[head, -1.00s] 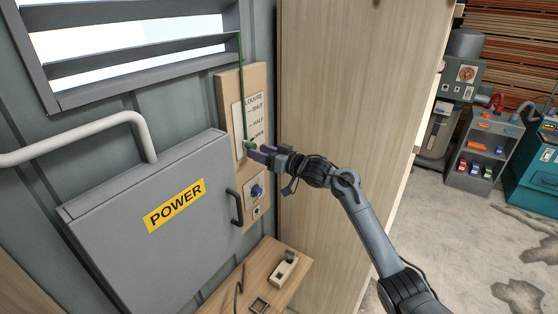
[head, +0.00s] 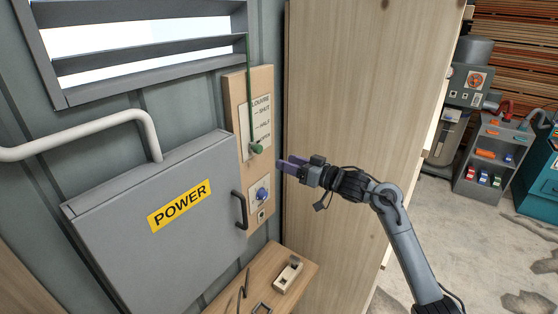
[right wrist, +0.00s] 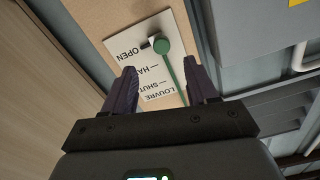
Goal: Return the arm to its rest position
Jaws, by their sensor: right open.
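My right gripper (head: 283,164) is open and empty. In the head view it is to the right of the wooden louvre board, apart from it. The green knob (head: 257,149) of the louvre cord hangs at the OPEN mark on the white label (head: 259,120). In the right wrist view the green knob (right wrist: 161,46) shows beyond the two purple fingers (right wrist: 163,88), with nothing between them. The green cord (head: 249,90) runs up to the louvre (head: 150,55), whose slats stand apart with bright light between. My left gripper is not in view.
A grey POWER box (head: 160,220) with a black handle and a pipe stands left of the board. A blue knob (head: 262,194) is below the green one. A small bench (head: 245,285) is underneath. A tall wooden panel (head: 345,80) stands behind my right arm.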

